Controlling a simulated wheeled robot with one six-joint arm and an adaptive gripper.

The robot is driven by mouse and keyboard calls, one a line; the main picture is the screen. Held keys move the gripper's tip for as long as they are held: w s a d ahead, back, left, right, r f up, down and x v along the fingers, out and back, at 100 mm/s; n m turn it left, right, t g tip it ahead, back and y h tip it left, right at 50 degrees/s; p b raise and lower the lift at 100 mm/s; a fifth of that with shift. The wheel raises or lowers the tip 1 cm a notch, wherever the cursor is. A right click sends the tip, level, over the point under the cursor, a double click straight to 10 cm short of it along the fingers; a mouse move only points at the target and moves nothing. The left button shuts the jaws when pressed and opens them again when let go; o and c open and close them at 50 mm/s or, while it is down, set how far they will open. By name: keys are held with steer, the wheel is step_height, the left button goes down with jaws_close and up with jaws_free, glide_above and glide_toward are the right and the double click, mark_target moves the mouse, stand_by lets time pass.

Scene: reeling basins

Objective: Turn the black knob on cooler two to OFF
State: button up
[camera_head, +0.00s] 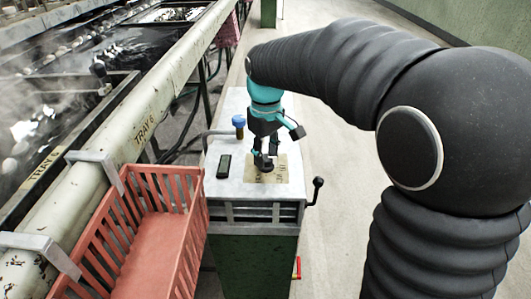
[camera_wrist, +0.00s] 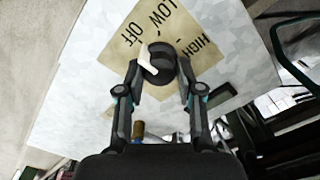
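The cooler (camera_head: 228,193) is a green cabinet with a pale metal top, at the middle of the head view. Its black knob (camera_wrist: 163,64) sits on a tan dial plate (camera_wrist: 185,30) marked OFF, LOW and HIGH in the wrist view. The knob's white pointer (camera_wrist: 148,58) points up-left, toward the OFF side; I cannot tell whether it is exactly on the mark. My gripper (camera_wrist: 161,76) is over the knob, one finger on each side. The fingers look apart, with small gaps beside the knob. In the head view my gripper (camera_head: 264,162) hides most of the knob.
A black handset-like object (camera_head: 224,166) and a blue-capped fitting (camera_head: 239,121) are on the cooler top. A black-balled lever (camera_head: 318,183) sticks out at its right. A red basket (camera_head: 150,235) hangs close left, beside the tray rail (camera_head: 150,115). The floor at right is clear.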

mark_target(266, 156)
steer(key=o, duration=0.3)
steer(key=shift+r, duration=0.1)
step_height(266, 156, up, 12)
stand_by(0.5)
